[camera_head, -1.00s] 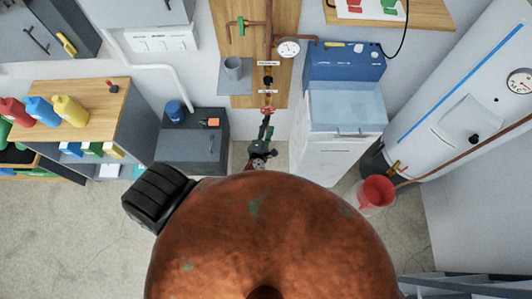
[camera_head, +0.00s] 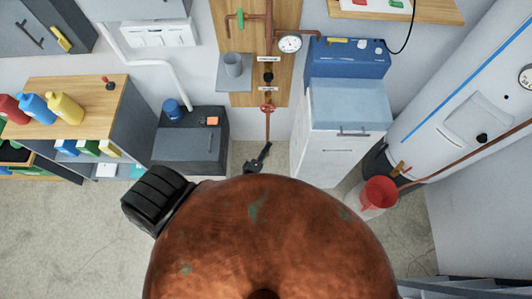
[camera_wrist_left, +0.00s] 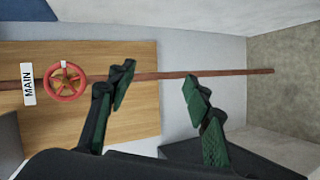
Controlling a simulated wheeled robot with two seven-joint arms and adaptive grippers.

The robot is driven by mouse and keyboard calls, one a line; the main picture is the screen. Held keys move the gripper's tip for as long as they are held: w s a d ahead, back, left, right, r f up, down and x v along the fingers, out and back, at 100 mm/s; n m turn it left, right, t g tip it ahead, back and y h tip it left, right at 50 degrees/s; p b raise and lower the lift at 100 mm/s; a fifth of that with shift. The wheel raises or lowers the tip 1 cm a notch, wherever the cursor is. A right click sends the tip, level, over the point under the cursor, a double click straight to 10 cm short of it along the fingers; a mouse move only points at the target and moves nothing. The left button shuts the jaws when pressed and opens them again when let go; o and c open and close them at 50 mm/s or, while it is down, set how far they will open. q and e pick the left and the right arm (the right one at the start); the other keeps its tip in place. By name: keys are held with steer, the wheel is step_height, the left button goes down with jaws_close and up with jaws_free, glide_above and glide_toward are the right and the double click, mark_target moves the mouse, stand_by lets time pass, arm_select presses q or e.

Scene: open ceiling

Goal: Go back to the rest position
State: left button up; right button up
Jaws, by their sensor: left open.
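My left gripper (camera_head: 262,155) shows small in the head view, just above the rim of the large copper dome, with its arm hidden. It is below the red valve wheel (camera_head: 266,108) on the copper pipe, apart from it. In the left wrist view my left gripper (camera_wrist_left: 158,85) has its two dark green fingers spread, with nothing between them. The red valve wheel (camera_wrist_left: 66,81) there lies left of the fingers, beside a plate reading MAIN (camera_wrist_left: 28,85). My right gripper is not in view.
A grey cabinet (camera_head: 190,147) stands left of the gripper, a white cabinet with a blue basin (camera_head: 347,103) to the right. A red funnel (camera_head: 379,192) and a white tank (camera_head: 470,100) are further right. Bare floor shows between the cabinets.

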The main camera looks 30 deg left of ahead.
arm_select(q)
steer(key=shift+s+f, duration=0.15)
steer(key=shift+f, duration=0.15)
stand_by(0.4)
steer(key=s+f+m+g+h, duration=0.1)
steer(key=s+f+m+g, duration=0.3)
steer(key=s+f+m, duration=0.55)
steer(key=s+f+m+g+h, duration=0.1)
steer(key=s+f+m+g, duration=0.3)
steer(key=s+f, duration=1.1)
steer(key=s+a+f+m+g, duration=0.1)
steer(key=s+a+m+g, duration=0.1)
steer(key=s, duration=0.7)
steer(key=s+a+f+m+g+b, duration=0.1)
steer(key=s+a+m+g, duration=0.1)
steer(key=s, duration=0.6)
steer(key=shift+s+a+m+y, duration=0.15)
steer(key=shift+s+m+y, duration=0.2)
steer(key=shift+m, duration=0.5)
